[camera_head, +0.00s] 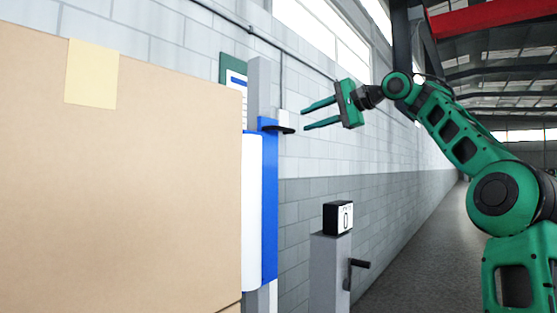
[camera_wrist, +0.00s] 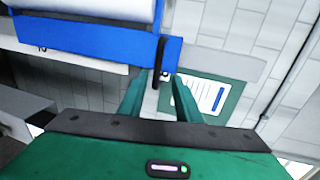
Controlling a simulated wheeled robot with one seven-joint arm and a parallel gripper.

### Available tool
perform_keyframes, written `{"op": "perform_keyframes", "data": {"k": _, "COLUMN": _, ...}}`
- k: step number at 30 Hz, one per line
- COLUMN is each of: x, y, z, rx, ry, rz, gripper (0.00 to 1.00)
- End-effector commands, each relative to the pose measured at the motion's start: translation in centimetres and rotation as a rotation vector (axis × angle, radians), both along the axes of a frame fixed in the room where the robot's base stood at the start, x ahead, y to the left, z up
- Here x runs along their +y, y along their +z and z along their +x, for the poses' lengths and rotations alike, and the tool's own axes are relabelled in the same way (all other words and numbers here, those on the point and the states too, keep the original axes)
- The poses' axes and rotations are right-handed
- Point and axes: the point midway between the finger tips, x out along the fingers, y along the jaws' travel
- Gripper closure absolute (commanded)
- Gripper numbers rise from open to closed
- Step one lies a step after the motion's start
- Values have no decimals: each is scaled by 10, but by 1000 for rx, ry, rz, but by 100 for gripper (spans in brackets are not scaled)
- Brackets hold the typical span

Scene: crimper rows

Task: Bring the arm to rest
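My arm (camera_head: 470,150) reaches in from the right of the head view, raised in the air in front of the wall. My gripper (camera_head: 304,116) points left, its two green fingers apart with nothing between them. In the wrist view the gripper (camera_wrist: 156,84) also shows spread fingers with a gap between them. A black handle-like part (camera_head: 276,129) on the blue panel (camera_head: 270,200) lies just beyond the fingertips. In the wrist view the blue panel (camera_wrist: 90,38) and a dark upright part on it appear ahead of the fingers; I cannot tell the exact distance.
A large cardboard box (camera_head: 120,190) fills the left of the head view. A grey post with a black-and-white box (camera_head: 338,217) and a dark lever (camera_head: 357,264) stands below my gripper. A green-framed notice (camera_wrist: 210,97) hangs on the block wall. The aisle floor (camera_head: 430,250) looks clear.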

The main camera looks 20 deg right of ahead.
Motion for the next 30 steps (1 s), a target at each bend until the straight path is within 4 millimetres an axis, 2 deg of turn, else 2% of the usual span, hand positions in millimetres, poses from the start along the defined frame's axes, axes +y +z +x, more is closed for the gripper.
{"op": "perform_keyframes", "data": {"k": 5, "x": 3, "y": -3, "z": 2, "rx": 5, "ry": 1, "rz": -7, "gripper": 69}}
{"op": "perform_keyframes", "data": {"k": 8, "x": 14, "y": -18, "z": 10, "rx": 30, "ry": -1, "rz": -42, "gripper": 69}}
{"op": "perform_keyframes", "data": {"k": 10, "x": 28, "y": -40, "z": 19, "rx": 64, "ry": -3, "rz": -94, "gripper": 69}}
{"op": "perform_keyframes", "data": {"k": 15, "x": 60, "y": -122, "z": 36, "rx": 183, "ry": -16, "rz": -281, "gripper": 69}}
{"op": "perform_keyframes", "data": {"k": 20, "x": 68, "y": -200, "z": 27, "rx": 294, "ry": -26, "rz": -459, "gripper": 69}}
{"op": "perform_keyframes", "data": {"k": 23, "x": 64, "y": -245, "z": 11, "rx": 362, "ry": -29, "rz": -561, "gripper": 69}}
{"op": "perform_keyframes", "data": {"k": 26, "x": 54, "y": -287, "z": -15, "rx": 432, "ry": -27, "rz": -655, "gripper": 69}}
{"op": "perform_keyframes", "data": {"k": 30, "x": 34, "y": -341, "z": -62, "rx": 529, "ry": -16, "rz": -769, "gripper": 69}}
